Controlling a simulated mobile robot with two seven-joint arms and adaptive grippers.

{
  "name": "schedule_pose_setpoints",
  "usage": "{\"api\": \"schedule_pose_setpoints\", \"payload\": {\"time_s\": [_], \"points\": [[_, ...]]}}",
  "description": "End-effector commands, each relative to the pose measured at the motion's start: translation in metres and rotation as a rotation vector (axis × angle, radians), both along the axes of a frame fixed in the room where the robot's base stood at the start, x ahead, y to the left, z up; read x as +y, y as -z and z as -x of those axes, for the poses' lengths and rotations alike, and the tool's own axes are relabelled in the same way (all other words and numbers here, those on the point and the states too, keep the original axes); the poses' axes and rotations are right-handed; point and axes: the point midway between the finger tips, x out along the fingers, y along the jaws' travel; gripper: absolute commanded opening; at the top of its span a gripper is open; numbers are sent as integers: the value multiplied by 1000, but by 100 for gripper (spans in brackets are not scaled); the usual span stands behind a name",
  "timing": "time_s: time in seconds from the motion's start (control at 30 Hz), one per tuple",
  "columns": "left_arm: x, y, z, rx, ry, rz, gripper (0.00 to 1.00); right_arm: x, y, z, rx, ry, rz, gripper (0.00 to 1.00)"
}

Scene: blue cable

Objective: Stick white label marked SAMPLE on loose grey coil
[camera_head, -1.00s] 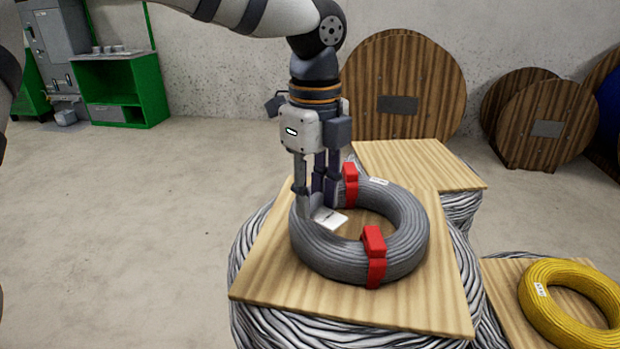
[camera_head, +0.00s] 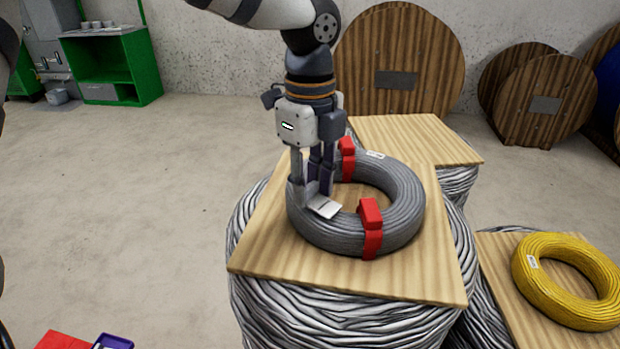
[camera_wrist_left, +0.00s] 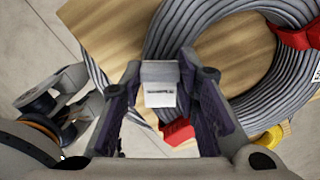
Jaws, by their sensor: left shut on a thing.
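The loose grey coil (camera_head: 402,205) lies flat on a wooden board (camera_head: 345,277), with red clips at its back (camera_head: 347,160) and front (camera_head: 371,232). My left gripper (camera_head: 312,198) points down over the coil's left side. It is shut on the white label (camera_head: 326,207), which sticks out between the fingertips. The wrist view shows the label (camera_wrist_left: 160,94) between the fingers, with small dark print that looks like SAMPLE. The fingers hide part of the coil; I cannot tell whether the label touches it. My right gripper is not in view.
Another small white label (camera_head: 375,155) sits on the coil's far side. A yellow coil (camera_head: 567,280) lies on a lower board at the right. Wooden drums (camera_head: 400,60) stand behind. A red item (camera_head: 64,341) and a purple tray (camera_head: 113,342) show at the bottom left. The left floor is clear.

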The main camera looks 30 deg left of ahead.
Motion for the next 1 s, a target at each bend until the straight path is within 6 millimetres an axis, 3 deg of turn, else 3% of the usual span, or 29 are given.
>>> {"api": "schedule_pose_setpoints", "payload": {"time_s": [1.0], "points": [[0,8,0,0,0,0,15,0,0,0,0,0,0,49]]}}
